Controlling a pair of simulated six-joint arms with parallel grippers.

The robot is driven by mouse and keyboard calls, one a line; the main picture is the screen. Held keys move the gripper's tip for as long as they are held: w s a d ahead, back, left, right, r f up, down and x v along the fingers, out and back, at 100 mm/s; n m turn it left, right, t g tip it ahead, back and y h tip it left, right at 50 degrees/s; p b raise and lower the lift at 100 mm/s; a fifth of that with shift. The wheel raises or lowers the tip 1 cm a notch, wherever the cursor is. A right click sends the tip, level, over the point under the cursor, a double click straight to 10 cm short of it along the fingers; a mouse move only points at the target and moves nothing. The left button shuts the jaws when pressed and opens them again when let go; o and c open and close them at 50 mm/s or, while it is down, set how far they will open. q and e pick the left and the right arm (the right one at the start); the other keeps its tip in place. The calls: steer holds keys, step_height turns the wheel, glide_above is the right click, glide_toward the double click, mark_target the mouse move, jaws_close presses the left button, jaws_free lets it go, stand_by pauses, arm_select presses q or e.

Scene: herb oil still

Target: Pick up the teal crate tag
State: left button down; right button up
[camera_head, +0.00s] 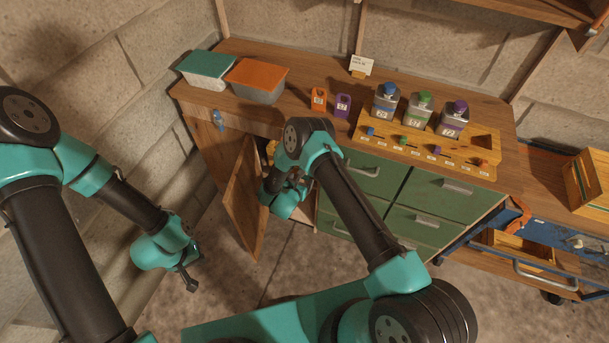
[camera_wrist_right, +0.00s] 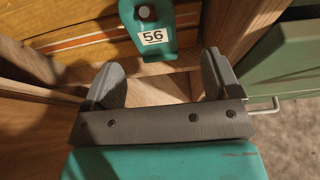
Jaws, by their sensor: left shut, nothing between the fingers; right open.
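In the head view my right gripper (camera_head: 279,187) is at the open cabinet door, and my own arm hides the tag there. My left gripper (camera_head: 190,284) is shut and empty, low at the left, away from the cabinet.
The open wooden door (camera_head: 244,200) stands left of my right gripper; green drawers (camera_head: 425,200) are to its right. On the counter are an orange tag (camera_head: 319,100), a purple tag (camera_head: 343,106), lidded bins (camera_head: 257,80) and a bottle rack (camera_head: 484,140). A blue tag (camera_head: 218,120) hangs at the counter's left.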

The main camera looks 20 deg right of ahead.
steer(key=shift+w+d+f, duration=0.15)
steer(key=shift+w, duration=0.1)
steer(key=shift+a+x, duration=0.2)
steer(key=shift+x, duration=2.4)
steer(key=shift+w, duration=0.15)
steer(key=c, duration=1)
